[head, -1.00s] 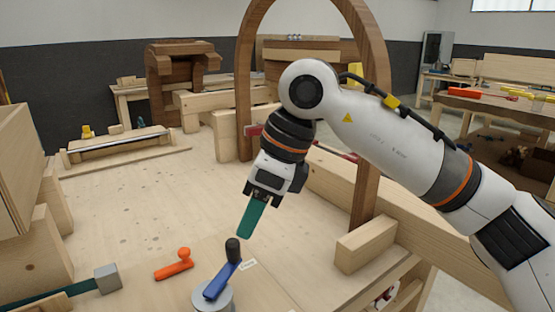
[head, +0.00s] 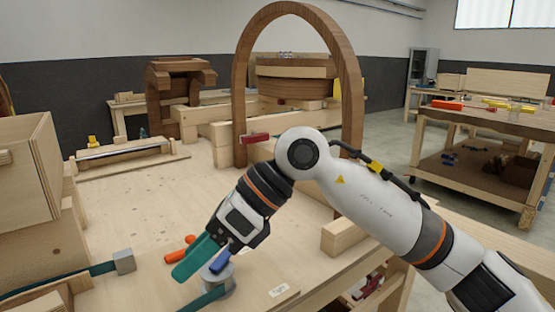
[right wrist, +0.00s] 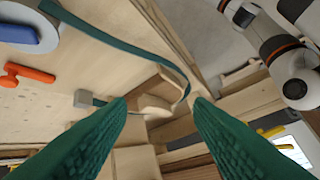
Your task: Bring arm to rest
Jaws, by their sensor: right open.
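My right gripper (head: 190,268) is open, with two teal fingers tilted down and to the left. In the head view it hangs over the worktable, in front of a grey round clamp (head: 218,284) with a blue handle (head: 220,262). In the right wrist view the right gripper (right wrist: 158,108) has nothing between its fingers. The clamp (right wrist: 28,28) lies at the upper left there, with a teal strap (right wrist: 115,37) running off it. My left gripper is not in view.
An orange handle (head: 180,250) lies behind the fingers. A grey block (head: 124,261) sits on the strap at left. A wooden arch (head: 240,100) stands behind my right arm. A wooden box (head: 30,170) is at the left edge. The table's middle left is clear.

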